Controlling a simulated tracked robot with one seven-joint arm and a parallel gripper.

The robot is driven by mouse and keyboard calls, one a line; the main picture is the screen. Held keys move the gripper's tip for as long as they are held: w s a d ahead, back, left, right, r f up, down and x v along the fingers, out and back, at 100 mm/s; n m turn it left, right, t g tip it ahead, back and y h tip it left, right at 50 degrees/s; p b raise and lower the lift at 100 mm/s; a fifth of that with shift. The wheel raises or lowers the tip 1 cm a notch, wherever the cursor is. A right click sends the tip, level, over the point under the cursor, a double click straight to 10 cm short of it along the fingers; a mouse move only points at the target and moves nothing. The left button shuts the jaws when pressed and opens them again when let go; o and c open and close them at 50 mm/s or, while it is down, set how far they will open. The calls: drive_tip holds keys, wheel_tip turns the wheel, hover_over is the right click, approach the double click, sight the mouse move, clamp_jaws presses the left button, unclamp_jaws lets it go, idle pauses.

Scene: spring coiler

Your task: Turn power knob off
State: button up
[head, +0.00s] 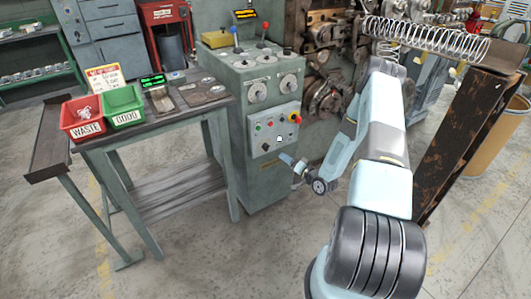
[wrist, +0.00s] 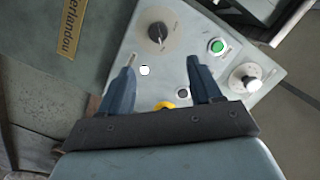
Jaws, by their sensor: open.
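The lower control panel (head: 275,131) is a pale plate on the front of the green cabinet. A black rotary knob (wrist: 157,32) on a round grey plate, likely the power knob, shows in the wrist view; its pointer stands roughly along the picture's vertical. My gripper (wrist: 161,62) is open and empty, its two dark fingers apart. The knob appears just beyond the fingertips, roughly centred between them and not gripped. In the head view my gripper (head: 286,158) is in front of the panel's lower part. Exact distance to the knob cannot be told.
A red emergency button (head: 295,118) is on the panel. Round dials are above. A table (head: 165,125) with red and green bins stands left. A coiled spring (head: 430,38) is right.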

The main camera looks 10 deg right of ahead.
wheel_tip(320, 180, down, 2)
drive_tip(key=s+m+t, duration=0.1)
drive_tip(key=s, duration=0.1)
approach(266, 147)
drive_tip(key=x, duration=0.5)
drive_tip(key=f+x, duration=0.1)
drive_tip(key=x, duration=0.2)
drive_tip(key=shift+d+f, duration=0.1)
drive_tip(key=shift+c, duration=0.2)
